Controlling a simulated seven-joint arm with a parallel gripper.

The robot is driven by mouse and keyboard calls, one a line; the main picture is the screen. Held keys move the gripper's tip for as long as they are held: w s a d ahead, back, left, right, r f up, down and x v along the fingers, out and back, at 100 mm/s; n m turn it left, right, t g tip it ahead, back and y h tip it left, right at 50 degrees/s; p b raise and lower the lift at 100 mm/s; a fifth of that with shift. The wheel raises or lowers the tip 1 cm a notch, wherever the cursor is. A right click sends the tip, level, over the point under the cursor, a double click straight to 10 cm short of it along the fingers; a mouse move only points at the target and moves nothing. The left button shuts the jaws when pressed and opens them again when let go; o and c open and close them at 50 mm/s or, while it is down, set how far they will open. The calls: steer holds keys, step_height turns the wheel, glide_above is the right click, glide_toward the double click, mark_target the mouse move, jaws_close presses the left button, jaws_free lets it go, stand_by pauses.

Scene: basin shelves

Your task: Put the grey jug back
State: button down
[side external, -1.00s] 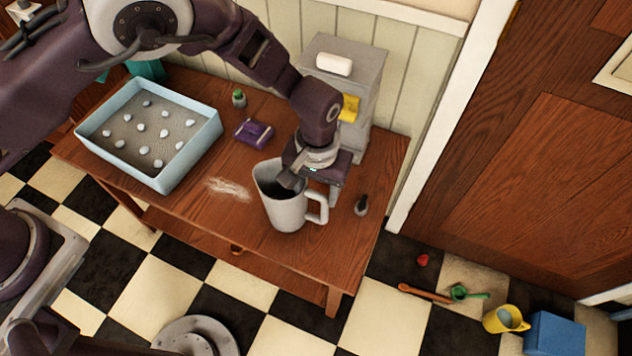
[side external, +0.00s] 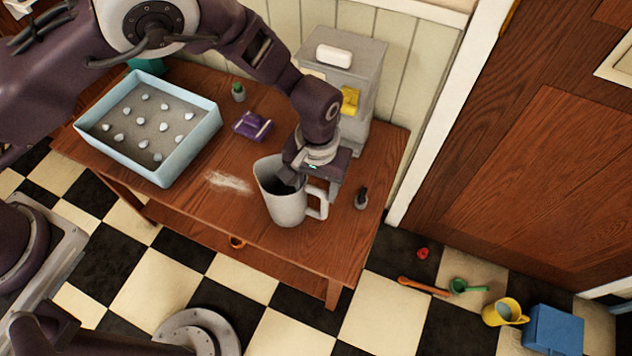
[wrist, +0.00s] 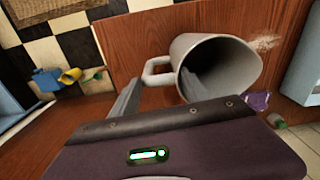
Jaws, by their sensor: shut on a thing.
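The grey jug (side external: 284,206) is upright at the front right part of the wooden table, its handle towards the right. It also shows in the wrist view (wrist: 219,64), where I look into its open mouth. My gripper (side external: 312,187) is at the jug's rim from above. In the wrist view, one finger of my gripper (wrist: 158,93) is inside the mouth and the other is outside, near the handle. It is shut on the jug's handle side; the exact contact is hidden. I cannot tell whether the jug's base touches the table.
A pale blue basin (side external: 186,163) with white pebbles stands on the left of the table (side external: 215,215). A purple packet (side external: 252,125), a green-capped bottle (side external: 238,92) and a grey shelf unit (side external: 362,60) are behind. A small dark bottle (side external: 361,197) stands close right of the jug.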

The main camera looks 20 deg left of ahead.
steer(key=shift+f, duration=0.1)
steer(key=shift+c, duration=2.3)
jaws_free()
step_height(320, 180, up, 7)
steer(key=shift+r, duration=0.1)
steer(key=s+a+r+t+h, duration=0.1)
steer(key=a+r, duration=0.4)
steer(key=r, duration=0.3)
steer(key=s+a+r, duration=0.1)
steer(key=a+r, duration=0.3)
steer(key=r, duration=0.4)
steer(key=s+a+r+t+h, duration=0.1)
steer(key=s+a+r, duration=0.1)
steer(key=a+r, duration=0.4)
steer(key=s+a+r+t+y, duration=0.1)
steer(key=s+a+r, duration=0.1)
steer(key=s+a, duration=0.3)
steer(key=s+a+r+t, duration=0.2)
steer(key=s+a, duration=0.4)
steer(key=s, duration=0.5)
steer(key=shift+s+r+m+t+y, duration=0.3)
steer(key=shift+r+y, duration=0.1)
steer(key=shift+r, duration=0.4)
